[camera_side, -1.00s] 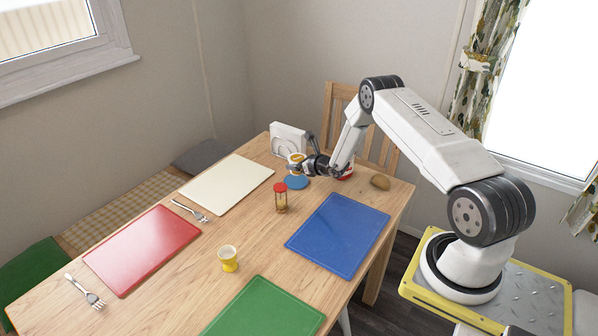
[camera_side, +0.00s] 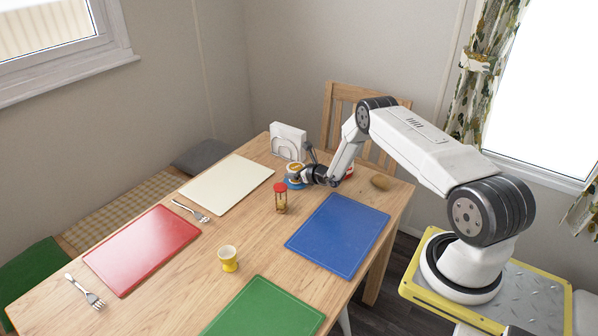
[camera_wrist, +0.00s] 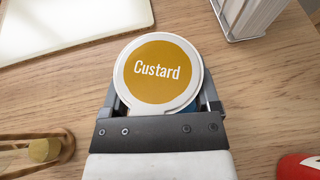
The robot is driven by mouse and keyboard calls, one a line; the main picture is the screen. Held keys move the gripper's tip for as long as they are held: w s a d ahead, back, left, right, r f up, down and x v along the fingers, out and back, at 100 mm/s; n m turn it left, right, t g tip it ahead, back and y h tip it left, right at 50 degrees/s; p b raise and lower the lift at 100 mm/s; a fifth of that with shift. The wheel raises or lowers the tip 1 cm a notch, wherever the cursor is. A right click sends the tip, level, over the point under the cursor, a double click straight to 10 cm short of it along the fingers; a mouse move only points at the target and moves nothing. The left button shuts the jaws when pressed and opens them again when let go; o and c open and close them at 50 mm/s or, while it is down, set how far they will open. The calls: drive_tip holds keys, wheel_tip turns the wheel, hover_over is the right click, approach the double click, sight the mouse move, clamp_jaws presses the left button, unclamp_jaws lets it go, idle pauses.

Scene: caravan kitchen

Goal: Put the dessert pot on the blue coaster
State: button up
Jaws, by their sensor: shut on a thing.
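The dessert pot (camera_side: 295,168) has a white-rimmed, mustard-yellow lid that reads "Custard" in the wrist view (camera_wrist: 158,75). My gripper (camera_side: 303,174) is shut around its sides, and the pot is upright. The blue coaster (camera_side: 292,185) lies on the table directly under the pot, mostly hidden by it and the gripper. A sliver of blue shows beside the pot in the wrist view. The pot is at or just above the coaster; I cannot tell whether they touch.
A white napkin holder (camera_side: 288,139) stands behind the pot. A red-topped hourglass (camera_side: 281,199) stands in front. A red item (camera_side: 349,171) is partly hidden behind my gripper, near a brown lump (camera_side: 380,182). A blue mat (camera_side: 338,235) and yellow cup (camera_side: 228,260) lie nearer.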

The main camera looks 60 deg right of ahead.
idle(0.3)
drive_tip(key=o, duration=0.7)
drive_tip(key=shift+f, duration=0.1)
drive_tip(key=shift+c, duration=0.2)
drive_tip(key=shift+s+r, duration=0.2)
drive_tip(key=shift+v, duration=5.8)
drive_tip(key=shift+a, duration=0.1)
